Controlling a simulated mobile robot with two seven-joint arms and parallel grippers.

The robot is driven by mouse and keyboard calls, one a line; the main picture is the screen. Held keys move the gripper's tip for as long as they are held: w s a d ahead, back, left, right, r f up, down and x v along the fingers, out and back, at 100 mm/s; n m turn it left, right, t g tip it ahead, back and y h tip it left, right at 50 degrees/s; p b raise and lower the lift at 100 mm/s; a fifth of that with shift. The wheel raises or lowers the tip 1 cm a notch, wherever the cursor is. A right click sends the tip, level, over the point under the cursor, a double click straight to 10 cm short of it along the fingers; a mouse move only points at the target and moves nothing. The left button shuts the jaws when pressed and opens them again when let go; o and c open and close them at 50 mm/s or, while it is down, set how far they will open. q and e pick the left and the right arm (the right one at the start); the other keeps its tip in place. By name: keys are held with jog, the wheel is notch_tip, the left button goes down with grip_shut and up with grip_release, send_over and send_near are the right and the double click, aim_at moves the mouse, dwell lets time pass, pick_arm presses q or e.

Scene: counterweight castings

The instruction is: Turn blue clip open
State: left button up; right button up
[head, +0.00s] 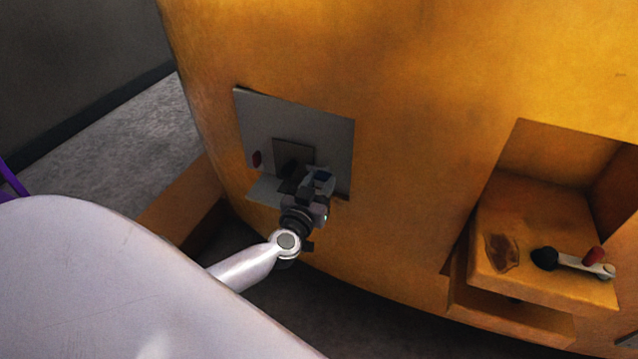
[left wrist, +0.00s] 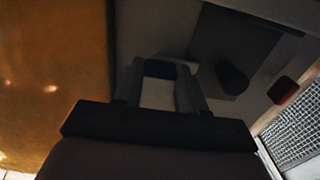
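The blue clip (head: 322,175) is on the grey panel (head: 262,114) set in the orange casting. My left gripper (head: 318,179) is at the panel's lower right, with its fingers around the clip. In the left wrist view, the dark blue clip (left wrist: 160,69) lies between the tips of my left gripper (left wrist: 160,80). The fingers stand apart, one on each side. Whether they press on the clip is too dark to tell. The fingers hide part of it. My right gripper is not in view.
Grey floor (head: 136,130) shows at left.

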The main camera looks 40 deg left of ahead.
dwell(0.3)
pick_arm(q)
jog(key=n+p, duration=0.1)
jog(key=n, duration=0.2)
jog(key=shift+n, duration=0.4)
jog(key=n, duration=0.3)
jog(key=shift+n+p, duration=0.3)
jog(key=shift+p, duration=0.05)
jog(key=n, duration=0.5)
jog(key=shift+f+n+b, duration=0.1)
jog(key=shift+n+b, duration=0.2)
jog(key=shift+b, duration=0.05)
jog(key=n+b, duration=0.1)
jog(key=n, duration=0.3)
jog(key=shift+n, duration=0.4)
jog(key=o, duration=1.1)
jog(key=shift+c, duration=0.2)
jog(key=shift+s, duration=0.1)
jog(key=v, duration=0.7)
jog(key=shift+p, duration=0.45)
